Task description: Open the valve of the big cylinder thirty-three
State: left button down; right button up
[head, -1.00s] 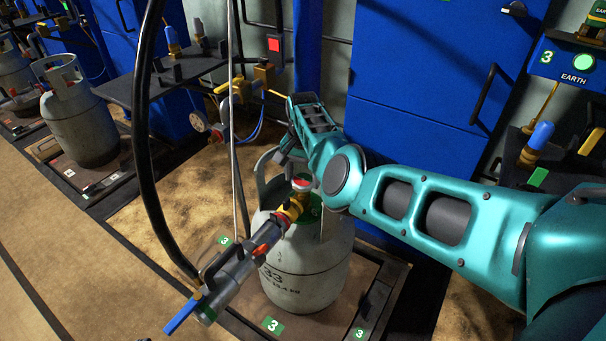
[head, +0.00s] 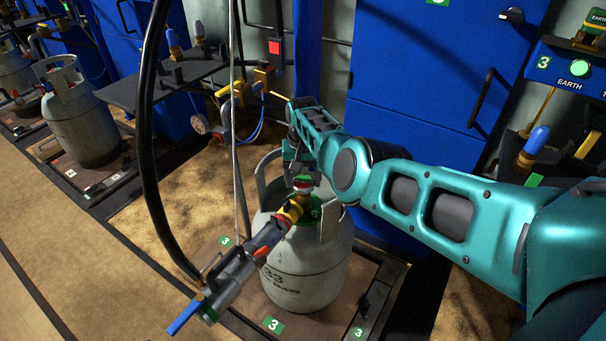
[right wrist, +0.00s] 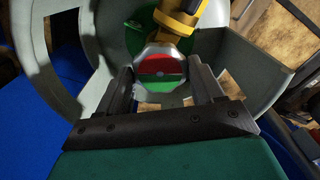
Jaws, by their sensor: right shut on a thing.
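The big grey cylinder (head: 306,270), marked 33, stands upright on a scale platform (head: 372,302) with green 3 labels. Its valve knob (right wrist: 160,70), with a red and green face, sits at the top inside the collar (right wrist: 95,60). A yellow fitting (head: 292,210) joins the valve to a grey filling head (head: 238,276) with a blue lever (head: 185,315). My right gripper (head: 302,178) reaches down into the collar from above. In the right wrist view its fingers (right wrist: 162,85) are on both sides of the knob, shut on it. My left gripper is out of view.
A black hose (head: 146,120) and a thin cable (head: 236,130) hang left of the cylinder. Blue cabinets (head: 425,75) stand behind it. Another grey cylinder (head: 82,125) stands on a platform at the left. An EARTH panel (head: 575,72) is at the right.

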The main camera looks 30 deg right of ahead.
jog(key=n, duration=0.7)
jog(key=shift+p, duration=0.35)
jog(key=n, duration=0.7)
jog(key=shift+n, duration=0.4)
jog(key=n, duration=0.3)
jog(key=shift+n, duration=0.3)
jog(key=n, duration=0.3)
jog(key=shift+n, duration=0.3)
jog(key=n, duration=0.4)
jog(key=shift+n, duration=1.7)
